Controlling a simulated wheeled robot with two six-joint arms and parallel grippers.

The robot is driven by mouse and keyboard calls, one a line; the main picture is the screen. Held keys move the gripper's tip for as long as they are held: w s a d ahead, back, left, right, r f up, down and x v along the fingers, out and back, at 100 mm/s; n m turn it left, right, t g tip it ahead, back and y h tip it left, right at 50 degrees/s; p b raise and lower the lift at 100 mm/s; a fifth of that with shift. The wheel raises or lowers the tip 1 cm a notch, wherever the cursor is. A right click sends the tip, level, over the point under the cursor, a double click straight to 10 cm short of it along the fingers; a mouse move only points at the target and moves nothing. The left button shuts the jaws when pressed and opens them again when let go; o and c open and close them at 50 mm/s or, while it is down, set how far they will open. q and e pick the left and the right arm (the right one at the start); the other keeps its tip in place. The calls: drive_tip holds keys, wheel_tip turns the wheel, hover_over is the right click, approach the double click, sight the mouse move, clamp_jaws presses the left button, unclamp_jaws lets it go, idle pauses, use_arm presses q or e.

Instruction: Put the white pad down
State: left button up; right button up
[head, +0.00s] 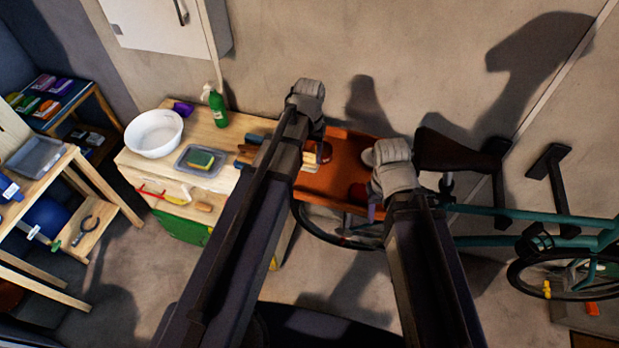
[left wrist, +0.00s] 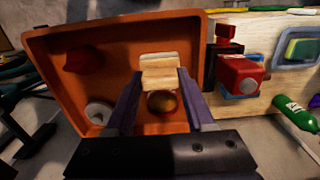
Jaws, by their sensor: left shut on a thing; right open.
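The white pad (left wrist: 158,76) is a small cream block between the purple fingers of my left gripper (left wrist: 157,86), which is shut on it. In the left wrist view it appears over the orange tray (left wrist: 192,112); I cannot tell whether it touches the tray floor. In the head view, a pale piece of the pad (head: 311,158) shows beside my left arm, over the left part of the tray (head: 335,180). My right gripper (head: 376,208) is over the tray's right end, open, its fingers mostly hidden by the wrist.
The tray also holds a brown round thing (left wrist: 162,102), a red thing (left wrist: 88,61) and a grey disc (left wrist: 100,112). Left of it, the wooden bench carries a white basin (head: 154,134), a sponge tray (head: 184,168) and a green bottle (head: 217,109). A bicycle (head: 560,232) stands right.

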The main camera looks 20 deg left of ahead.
sight(309, 162)
use_arm(q)
wheel_tip(309, 162, down, 4)
drive_tip(key=b, duration=0.3)
drive_tip(key=shift+f, duration=0.15)
wheel_tip(309, 162, down, 4)
drive_tip(key=b, duration=0.5)
drive_tip(key=shift+f, duration=0.25)
drive_tip(key=shift+s+r, duration=0.1)
drive_tip(key=o, duration=1.2)
drive_tip(key=shift+f, duration=0.2)
